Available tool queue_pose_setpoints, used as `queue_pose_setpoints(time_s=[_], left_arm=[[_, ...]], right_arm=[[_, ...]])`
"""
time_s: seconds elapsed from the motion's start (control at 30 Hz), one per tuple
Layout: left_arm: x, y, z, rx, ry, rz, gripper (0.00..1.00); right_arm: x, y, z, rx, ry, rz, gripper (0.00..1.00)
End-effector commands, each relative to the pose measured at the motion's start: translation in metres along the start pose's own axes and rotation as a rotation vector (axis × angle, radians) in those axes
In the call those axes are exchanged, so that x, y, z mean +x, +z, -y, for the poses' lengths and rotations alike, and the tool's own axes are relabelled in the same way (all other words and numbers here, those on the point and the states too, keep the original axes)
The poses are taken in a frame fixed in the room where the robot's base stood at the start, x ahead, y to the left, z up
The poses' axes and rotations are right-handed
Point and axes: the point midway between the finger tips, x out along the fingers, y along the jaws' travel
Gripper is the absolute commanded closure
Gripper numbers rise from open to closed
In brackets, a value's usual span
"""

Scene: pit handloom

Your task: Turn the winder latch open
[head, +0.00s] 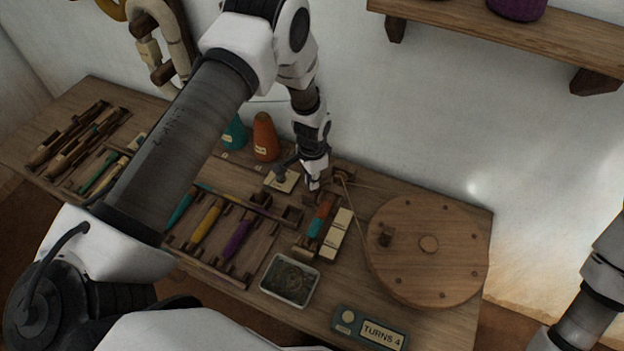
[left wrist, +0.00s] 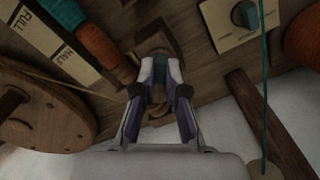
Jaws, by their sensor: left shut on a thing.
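My left gripper (head: 314,184) is over the winder at the back of the bench, by the small wooden blocks behind the bobbin. In the left wrist view its fingers (left wrist: 159,82) are closed around a small dark greenish piece (left wrist: 159,67) at a wooden block (left wrist: 155,43). This piece appears to be the winder latch; the fingers hide most of it, so its angle is unclear. The orange and teal bobbin (head: 321,215) sits in front, with the large wooden wheel (head: 452,225) to the right. My right gripper is outside both views; only part of that arm shows.
A FULL/HALF gauge card (head: 338,235) lies beside the bobbin. A cream plate with a knob (head: 281,182), an orange cone (head: 264,140) and a teal cone (head: 236,133) are left of the gripper. A white tray (head: 290,279) and a TURNS 4 counter (head: 370,329) are in front.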

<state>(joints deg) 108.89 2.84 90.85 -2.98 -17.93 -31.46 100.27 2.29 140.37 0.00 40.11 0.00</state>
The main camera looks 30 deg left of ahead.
Motion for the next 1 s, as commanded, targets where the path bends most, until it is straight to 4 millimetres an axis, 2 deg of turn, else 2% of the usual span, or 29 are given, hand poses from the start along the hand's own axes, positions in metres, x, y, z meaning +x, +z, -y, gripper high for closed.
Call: queue_pose_setpoints(time_s=[0.5, 0.73, 1.0], left_arm=[[0.0042, 0.0039, -0.0029, -0.448, 0.004, 0.012, 1.00], [0.0044, 0.0042, -0.0031, -0.567, 0.004, 0.013, 1.00], [0.0045, 0.0045, -0.0033, -0.622, 0.004, 0.014, 1.00]], right_arm=[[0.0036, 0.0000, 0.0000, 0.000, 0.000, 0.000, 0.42], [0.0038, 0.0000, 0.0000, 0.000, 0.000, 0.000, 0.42], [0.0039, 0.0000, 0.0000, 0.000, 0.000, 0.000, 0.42]])
